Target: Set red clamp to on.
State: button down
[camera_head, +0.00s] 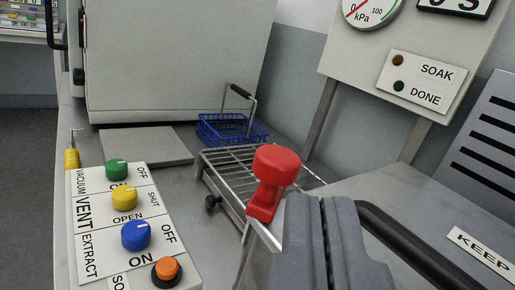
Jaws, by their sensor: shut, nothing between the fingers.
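The red clamp (274,172) stands near the middle of the view, at the near end of the wire rack. It has a thick round head on top and a narrower block below. No on or off mark for it can be read. My gripper (319,205) is at the lower right, its two grey fingers shut together with nothing between them. The fingertips are just right of and below the clamp in the picture. They appear apart from it, but the depth between them is hard to tell. The fingers may hide part of what lies beneath.
A control box (92,238) at lower left carries a green knob (117,168), a yellow knob (124,197), a blue knob (136,235) and an orange button (167,270). A blue basket (230,131) stands behind the wire rack (228,164). A gauge panel (348,55) rises at right.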

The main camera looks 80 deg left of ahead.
aim_at(278, 168)
jog(key=s+a+r+n+t+h+b, duration=0.1)
jog(key=s+a+r+n+t+b, duration=0.3)
jog(key=t, duration=0.4)
jog(key=s+f+n+t+h+b, duration=0.25)
jog(key=s+f+h, duration=0.4)
jog(key=s, duration=0.55)
jog(key=w+d+x, duration=0.1)
jog(key=d+x, duration=0.1)
jog(key=x, duration=1.1)
jog(key=shift+w+n+p, duration=0.3)
jog(key=shift+w+n, duration=0.05)
jog(key=shift+w, duration=0.1)
jog(key=shift+w+d+f+y, duration=0.15)
jog(key=shift+y, duration=0.1)
